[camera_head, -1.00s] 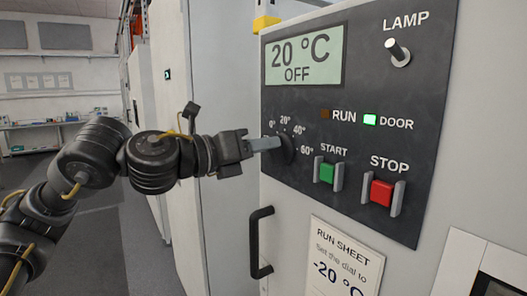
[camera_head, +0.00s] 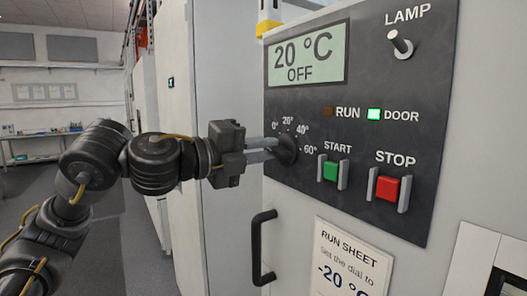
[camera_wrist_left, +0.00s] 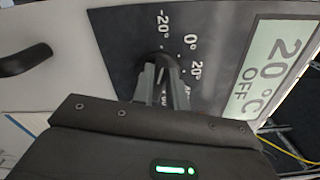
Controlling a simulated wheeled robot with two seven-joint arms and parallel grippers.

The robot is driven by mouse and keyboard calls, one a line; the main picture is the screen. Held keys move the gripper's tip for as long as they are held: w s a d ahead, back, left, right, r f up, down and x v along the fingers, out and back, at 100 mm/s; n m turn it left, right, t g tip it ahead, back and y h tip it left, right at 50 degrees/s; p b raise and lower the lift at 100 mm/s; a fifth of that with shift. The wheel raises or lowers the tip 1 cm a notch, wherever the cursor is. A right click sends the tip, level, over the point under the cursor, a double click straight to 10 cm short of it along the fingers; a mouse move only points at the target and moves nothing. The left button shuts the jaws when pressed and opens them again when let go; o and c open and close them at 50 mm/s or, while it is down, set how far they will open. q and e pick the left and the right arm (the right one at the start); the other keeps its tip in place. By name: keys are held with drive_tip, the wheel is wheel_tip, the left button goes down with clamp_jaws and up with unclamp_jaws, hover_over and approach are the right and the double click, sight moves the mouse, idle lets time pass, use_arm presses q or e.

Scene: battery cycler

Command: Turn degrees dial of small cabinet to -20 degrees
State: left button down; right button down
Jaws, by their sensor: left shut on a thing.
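The degrees dial (camera_head: 287,151) is a round black knob on the dark control panel (camera_head: 400,130) of the cabinet. Marks from 0° to 60° show around it in the head view, and -20° also shows in the left wrist view. My left gripper (camera_head: 276,150) is shut on the dial, its grey fingers reaching it from the left. In the left wrist view the fingers hide most of the dial (camera_wrist_left: 158,58). The display (camera_head: 306,56) reads 20 °C OFF. My right gripper is not in view.
The green START button (camera_head: 330,170), red STOP button (camera_head: 387,188) and LAMP switch (camera_head: 401,46) sit right of the dial. A black door handle (camera_head: 262,247) stands out below. A run sheet (camera_head: 350,262) reads -20 °C. The green DOOR light (camera_head: 374,115) is lit.

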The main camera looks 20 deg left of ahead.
use_arm(q)
drive_tip(key=shift+n, duration=0.6)
drive_tip(key=c, duration=1.4)
unclamp_jaws()
drive_tip(key=shift+f, duration=0.1)
drive_tip(key=shift+s+a+b, duration=0.35)
drive_tip(key=shift+b, duration=0.15)
drive_tip(key=b+v, duration=0.4)
drive_tip(key=v, duration=0.6)
drive_tip(key=shift+w, duration=0.1)
